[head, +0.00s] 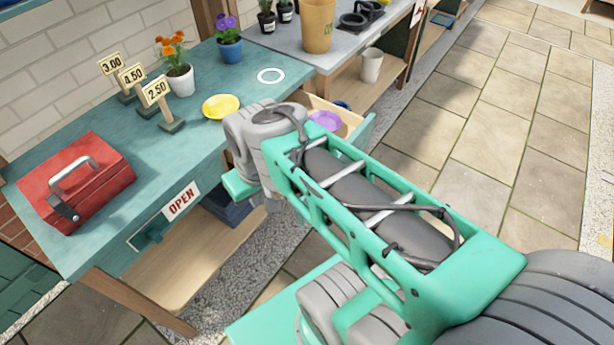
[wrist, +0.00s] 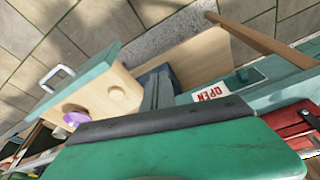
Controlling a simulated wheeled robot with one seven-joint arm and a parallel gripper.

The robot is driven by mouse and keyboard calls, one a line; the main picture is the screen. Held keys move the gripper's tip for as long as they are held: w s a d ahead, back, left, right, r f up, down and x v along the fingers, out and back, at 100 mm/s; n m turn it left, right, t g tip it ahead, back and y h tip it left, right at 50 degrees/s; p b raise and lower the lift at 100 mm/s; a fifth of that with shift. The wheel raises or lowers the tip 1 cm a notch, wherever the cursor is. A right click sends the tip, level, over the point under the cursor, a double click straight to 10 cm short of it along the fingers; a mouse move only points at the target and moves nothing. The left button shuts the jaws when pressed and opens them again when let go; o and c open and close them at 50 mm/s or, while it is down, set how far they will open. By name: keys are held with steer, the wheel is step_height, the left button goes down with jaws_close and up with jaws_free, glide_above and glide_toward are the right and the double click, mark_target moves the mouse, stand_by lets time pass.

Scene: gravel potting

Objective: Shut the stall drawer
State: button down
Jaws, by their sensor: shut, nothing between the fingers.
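The stall drawer is pulled out from the teal stall table. In the head view its wooden side and teal front (head: 362,131) show to the right of my arm, which hides part of it. In the wrist view the drawer (wrist: 118,90) lies left of my fingers, with its teal front and pale handle (wrist: 57,78) at the far left. A purple round thing (wrist: 76,118) lies inside it. My gripper (wrist: 158,90) is shut and empty, beside the drawer and apart from its handle. In the head view my arm hides the fingertips.
On the teal table (head: 105,235) stand a red toolbox (head: 85,180), price signs (head: 157,92), an orange-flowered pot (head: 180,80), a purple-flowered pot (head: 229,48) and a yellow dish (head: 221,106). An OPEN sign (head: 181,201) hangs on its front. Paving at right is clear.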

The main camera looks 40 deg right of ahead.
steer(key=d+f+n+y, duration=0.1)
steer(key=d+n, duration=0.2)
steer(key=d, duration=0.2)
steer(key=d+f+n+y, duration=0.1)
steer(key=d+n, duration=0.3)
steer(key=d+f+n+g+y, duration=0.1)
steer(key=d+f+n+y, duration=0.1)
steer(key=d+n, duration=0.2)
steer(key=shift+w+d, duration=0.35)
steer(key=shift+d, duration=0.5)
steer(key=s+d+f+n+t+y, duration=0.2)
steer(key=s+d+f+n, duration=0.1)
steer(key=s+d+n, duration=0.65)
steer(key=w+a+f, duration=0.6)
steer(key=w+f, duration=0.1)
steer(key=shift+w+a+f, duration=0.2)
steer(key=shift+w+f, duration=0.05)
steer(key=shift+w, duration=0.1)
